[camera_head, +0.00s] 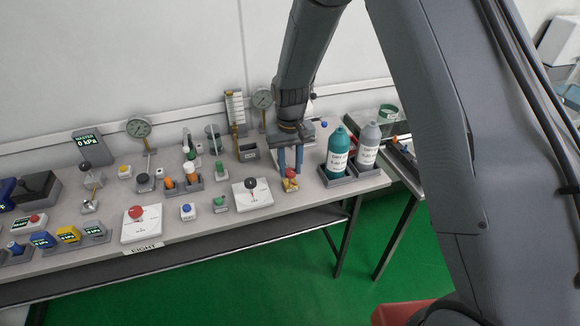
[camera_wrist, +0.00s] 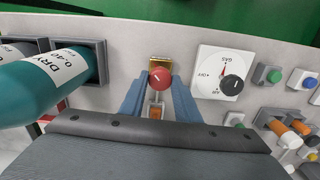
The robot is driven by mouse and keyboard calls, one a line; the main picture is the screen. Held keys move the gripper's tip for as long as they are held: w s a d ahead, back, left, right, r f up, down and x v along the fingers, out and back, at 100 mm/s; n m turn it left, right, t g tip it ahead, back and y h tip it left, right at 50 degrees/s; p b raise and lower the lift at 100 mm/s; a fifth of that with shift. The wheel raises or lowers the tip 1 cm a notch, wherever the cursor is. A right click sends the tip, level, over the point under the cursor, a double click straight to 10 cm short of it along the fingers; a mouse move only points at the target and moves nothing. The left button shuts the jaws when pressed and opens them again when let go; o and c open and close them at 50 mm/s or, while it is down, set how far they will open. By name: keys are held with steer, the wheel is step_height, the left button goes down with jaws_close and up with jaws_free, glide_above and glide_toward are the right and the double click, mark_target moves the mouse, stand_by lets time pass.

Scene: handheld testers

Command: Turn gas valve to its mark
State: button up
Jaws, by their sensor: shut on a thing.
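A red round knob (camera_wrist: 160,77) stands over a small yellow base between my fingers; in the head view the red knob (camera_head: 291,173) is near the bench's front edge. My gripper (camera_wrist: 160,92) points down and is shut on this knob, one blue finger on each side. The plate also shows in the head view (camera_head: 264,201).
Teal (camera_head: 338,152) and grey (camera_head: 367,146) bottles stand in holders close to the right of my gripper. A green button box (camera_head: 220,203) and a red-knob plate (camera_head: 141,228) stand to the left. Gauges stand behind.

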steer(key=n, duration=0.3)
steer(key=n+b, duration=0.1)
steer(key=n, duration=0.9)
steer(key=shift+n+b, duration=0.3)
steer(key=n, duration=0.7)
steer(key=shift+b, duration=0.4)
steer(key=n, duration=0.6)
steer(key=shift+n+b, duration=0.3)
steer(key=o, duration=1)
